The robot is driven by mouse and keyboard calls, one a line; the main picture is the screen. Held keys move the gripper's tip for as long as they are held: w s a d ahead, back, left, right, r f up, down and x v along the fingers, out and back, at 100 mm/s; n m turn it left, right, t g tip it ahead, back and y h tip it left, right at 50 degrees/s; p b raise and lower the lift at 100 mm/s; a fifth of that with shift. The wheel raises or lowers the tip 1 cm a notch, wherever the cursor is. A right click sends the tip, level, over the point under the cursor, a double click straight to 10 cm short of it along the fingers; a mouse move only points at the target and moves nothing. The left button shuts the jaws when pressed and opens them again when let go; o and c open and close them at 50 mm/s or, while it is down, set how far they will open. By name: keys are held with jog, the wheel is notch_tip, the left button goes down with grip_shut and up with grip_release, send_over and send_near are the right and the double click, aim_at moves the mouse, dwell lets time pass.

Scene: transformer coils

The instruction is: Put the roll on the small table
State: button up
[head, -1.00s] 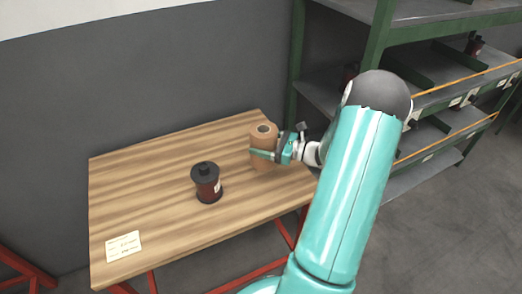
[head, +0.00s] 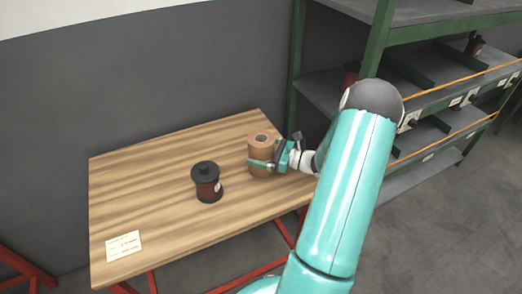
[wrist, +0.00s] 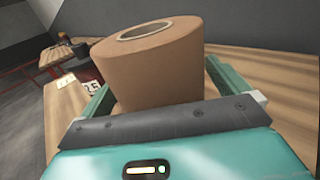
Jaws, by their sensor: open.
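The roll (head: 264,150) is a brown cylinder with a hole in its top. It stands upright on the small wooden table (head: 150,190), near the right end. My gripper (head: 261,163) is low on the table with its fingers around the roll. In the wrist view, the roll (wrist: 150,65) stands between the two open fingers (wrist: 158,88), and its lower part is hidden behind the gripper body. The jaws are open, with the roll between them.
A dark red and black coil (head: 207,183) stands left of the roll. A paper label (head: 124,246) lies at the table's front left corner. A green-framed shelf rack (head: 400,70) is at the right. The table's left half is mostly clear.

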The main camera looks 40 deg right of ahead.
jog(key=shift+r, duration=0.15)
jog(key=v, duration=1.2)
jog(key=shift+s, duration=0.1)
